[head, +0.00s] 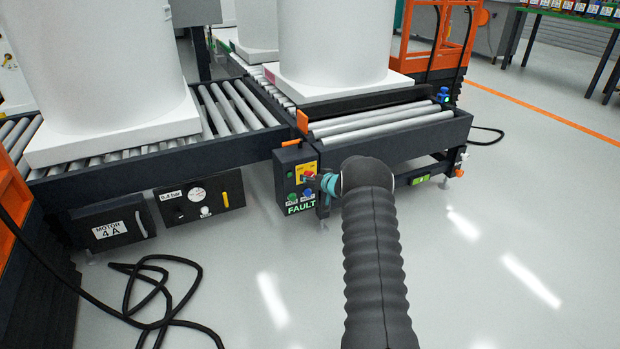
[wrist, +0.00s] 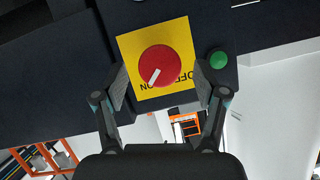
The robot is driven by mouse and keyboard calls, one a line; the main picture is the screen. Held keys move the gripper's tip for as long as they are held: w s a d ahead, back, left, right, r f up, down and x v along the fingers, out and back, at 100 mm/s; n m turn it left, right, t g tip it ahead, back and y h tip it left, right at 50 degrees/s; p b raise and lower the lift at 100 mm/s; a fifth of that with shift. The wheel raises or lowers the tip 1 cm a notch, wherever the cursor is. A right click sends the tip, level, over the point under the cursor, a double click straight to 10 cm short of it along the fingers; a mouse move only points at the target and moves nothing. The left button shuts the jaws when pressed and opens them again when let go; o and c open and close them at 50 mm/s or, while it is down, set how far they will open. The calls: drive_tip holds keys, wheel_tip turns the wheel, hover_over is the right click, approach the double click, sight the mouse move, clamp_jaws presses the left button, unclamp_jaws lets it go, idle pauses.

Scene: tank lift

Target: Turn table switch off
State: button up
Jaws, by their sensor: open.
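The table switch is a red round knob (wrist: 160,66) on a yellow plate (wrist: 126,45). In the wrist view its white mark points down-left, toward the ON label, which appears upside down; the OFF label lies to the right, partly behind a finger. My gripper (wrist: 162,72) is open, with one finger on either side of the knob. I cannot tell whether the fingers touch it. In the head view my gripper (head: 329,183) is at the control box (head: 284,164), partly hiding the switch (head: 309,175).
A green button (wrist: 218,59) sits right of the plate, close to the right finger. The box carries more buttons and a FAULT label (head: 301,208). Roller conveyors (head: 385,122) with large white tanks (head: 100,60) stand behind. A black cable (head: 150,300) lies on the floor at left.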

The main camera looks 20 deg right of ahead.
drive_tip(key=shift+x, duration=1.2)
drive_tip(key=c, duration=1.2)
